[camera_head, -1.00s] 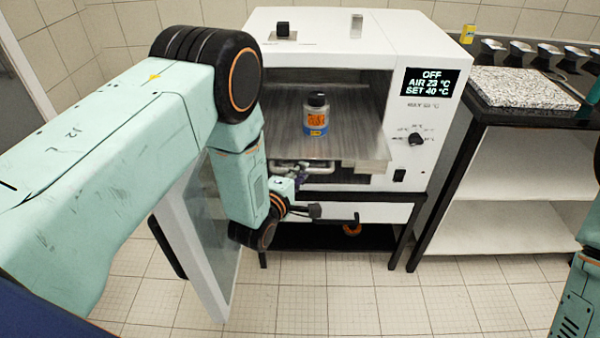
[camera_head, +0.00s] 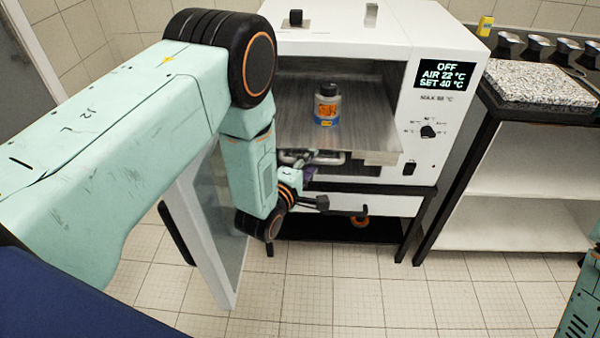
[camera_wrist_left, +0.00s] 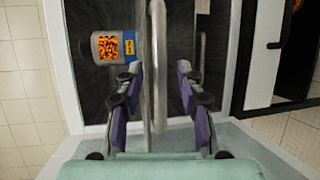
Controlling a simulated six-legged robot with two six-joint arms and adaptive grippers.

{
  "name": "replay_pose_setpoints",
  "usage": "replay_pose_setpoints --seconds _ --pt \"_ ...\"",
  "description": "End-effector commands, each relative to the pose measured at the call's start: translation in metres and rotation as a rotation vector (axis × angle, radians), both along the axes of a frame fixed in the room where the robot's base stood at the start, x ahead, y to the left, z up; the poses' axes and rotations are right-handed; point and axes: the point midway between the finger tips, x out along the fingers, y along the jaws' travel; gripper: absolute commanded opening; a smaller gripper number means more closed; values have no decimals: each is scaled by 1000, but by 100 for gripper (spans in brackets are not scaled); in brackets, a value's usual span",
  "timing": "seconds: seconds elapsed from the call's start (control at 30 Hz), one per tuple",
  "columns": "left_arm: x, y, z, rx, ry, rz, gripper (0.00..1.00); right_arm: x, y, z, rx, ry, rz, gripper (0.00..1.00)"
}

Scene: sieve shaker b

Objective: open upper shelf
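The upper shelf (camera_head: 345,130) is a grey metal plate sticking out of the front of a white oven (camera_head: 425,35). An orange-labelled bottle (camera_head: 326,104) stands upright on it and shows beside the bar in the left wrist view (camera_wrist_left: 114,46). A pale bar handle (camera_head: 318,158) runs below the shelf's front edge. My left gripper (camera_head: 308,168) is at this handle. In the left wrist view its purple-sided fingers (camera_wrist_left: 160,85) are apart on either side of the handle (camera_wrist_left: 158,60), with gaps showing on both sides. My right gripper is out of view.
The oven's glass door (camera_head: 215,225) stands open at the left below my arm. A counter with a speckled slab (camera_head: 540,88) is at the right. Tiled floor (camera_head: 370,290) is free in front.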

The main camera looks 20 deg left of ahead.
Motion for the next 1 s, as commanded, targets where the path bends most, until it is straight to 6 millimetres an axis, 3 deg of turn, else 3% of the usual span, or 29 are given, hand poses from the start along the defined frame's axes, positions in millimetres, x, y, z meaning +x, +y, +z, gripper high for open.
replay_pose_setpoints --seconds 0.6,1.0 --pt "-100 12 19 1 3 2 37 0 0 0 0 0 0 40" --pt "-112 14 22 0 1 1 37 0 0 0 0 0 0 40"
